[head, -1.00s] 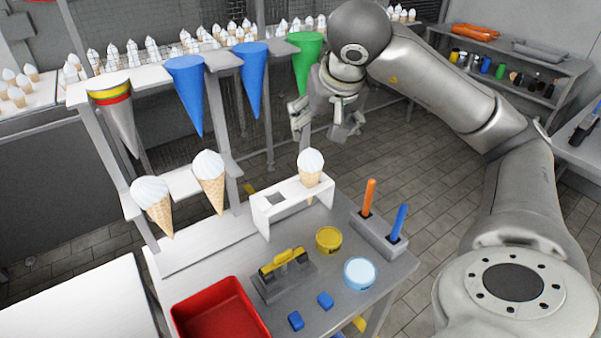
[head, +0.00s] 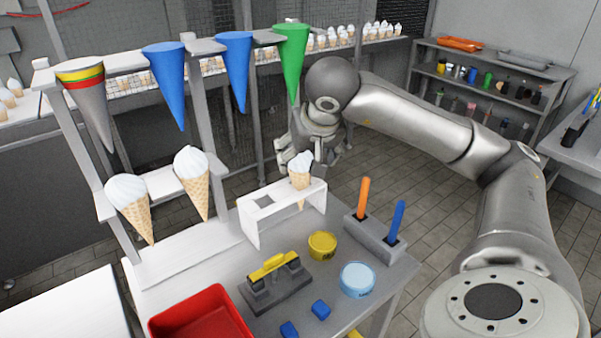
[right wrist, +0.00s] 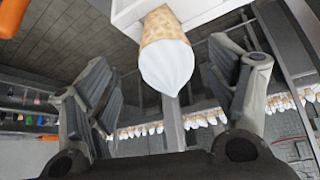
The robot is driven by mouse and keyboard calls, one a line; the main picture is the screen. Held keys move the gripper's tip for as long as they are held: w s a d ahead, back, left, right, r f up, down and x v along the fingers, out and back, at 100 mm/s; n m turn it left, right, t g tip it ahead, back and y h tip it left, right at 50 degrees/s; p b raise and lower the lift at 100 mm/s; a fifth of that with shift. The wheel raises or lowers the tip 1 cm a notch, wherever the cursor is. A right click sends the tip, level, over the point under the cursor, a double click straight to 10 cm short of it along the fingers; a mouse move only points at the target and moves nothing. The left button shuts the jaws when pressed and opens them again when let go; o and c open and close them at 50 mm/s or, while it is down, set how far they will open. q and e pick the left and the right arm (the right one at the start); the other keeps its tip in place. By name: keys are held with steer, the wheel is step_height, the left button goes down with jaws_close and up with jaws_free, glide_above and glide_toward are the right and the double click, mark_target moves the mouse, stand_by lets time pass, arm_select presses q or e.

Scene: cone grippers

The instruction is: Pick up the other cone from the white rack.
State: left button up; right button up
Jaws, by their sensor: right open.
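The white rack (head: 255,228) stands on the grey table with one cone (head: 301,177) in its right hole; its left hole is empty. This cone has a white top and a tan waffle body. My right gripper (head: 313,160) is open just behind the cone's top in the head view, partly hidden by it. In the right wrist view the cone (right wrist: 166,62) shows between the two spread fingers of my gripper (right wrist: 163,75), with gaps on both sides. I cannot tell any contact. My left gripper is not in view.
Two more cones (head: 129,203) (head: 193,180) hang in a stand at left, below blue, green and striped cone shapes. On the table are a red tray (head: 205,318), a yellow tub (head: 322,245), a light blue tub (head: 357,279) and a holder with orange and blue handles (head: 375,237).

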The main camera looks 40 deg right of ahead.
mark_target(301, 181)
steer(key=x, duration=0.5)
steer(key=shift+w+a+p, duration=0.15)
steer(key=shift+w+p, duration=0.15)
steer(key=shift+p, duration=0.05)
steer(key=c, duration=0.9)
